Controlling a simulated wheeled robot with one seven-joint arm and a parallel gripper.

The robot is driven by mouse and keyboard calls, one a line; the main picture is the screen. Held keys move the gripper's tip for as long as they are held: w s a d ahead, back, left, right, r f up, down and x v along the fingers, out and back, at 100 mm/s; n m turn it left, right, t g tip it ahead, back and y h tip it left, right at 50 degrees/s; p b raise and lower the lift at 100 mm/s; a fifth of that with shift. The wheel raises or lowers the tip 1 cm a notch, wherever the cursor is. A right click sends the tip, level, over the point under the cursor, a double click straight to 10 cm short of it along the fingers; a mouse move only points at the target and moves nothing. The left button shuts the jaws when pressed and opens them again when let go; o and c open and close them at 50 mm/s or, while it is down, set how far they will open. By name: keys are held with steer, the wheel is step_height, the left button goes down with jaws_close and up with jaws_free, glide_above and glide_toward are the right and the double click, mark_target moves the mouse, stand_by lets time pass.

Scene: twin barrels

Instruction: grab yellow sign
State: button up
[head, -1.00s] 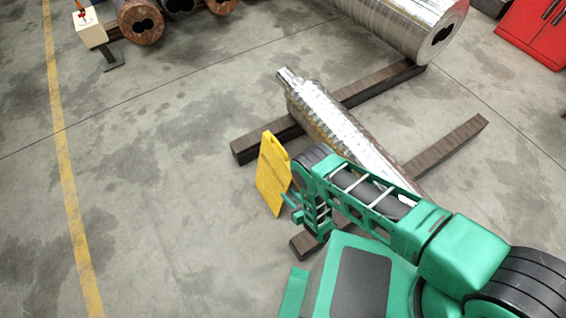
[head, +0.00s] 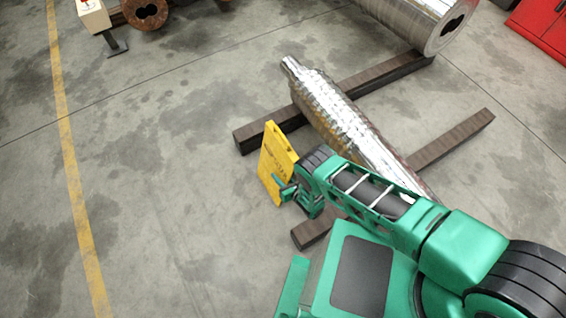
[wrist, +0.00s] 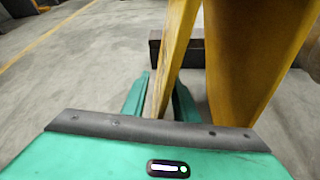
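The yellow sign (head: 276,163) stands on the concrete floor, leaning slightly, in front of my arm in the head view. Dark lettering shows on its face. A gap shows beside the left finger, so the gripper looks open around the panel. In the head view my gripper (head: 284,188) overlaps the sign's lower right part. The contact itself is hard to see.
A long shiny metal roller (head: 345,120) lies across dark beams (head: 375,85) right behind my arm. A big metal cylinder (head: 415,20) and a red cabinet (head: 545,30) stand at the back right. The floor on the left, with a yellow line (head: 70,165), is clear.

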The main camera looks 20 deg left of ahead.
steer(key=shift+w+a+f, duration=0.15)
steer(key=shift+w+a, duration=0.05)
steer(key=shift+a, duration=0.1)
jaws_close()
stand_by(1.3)
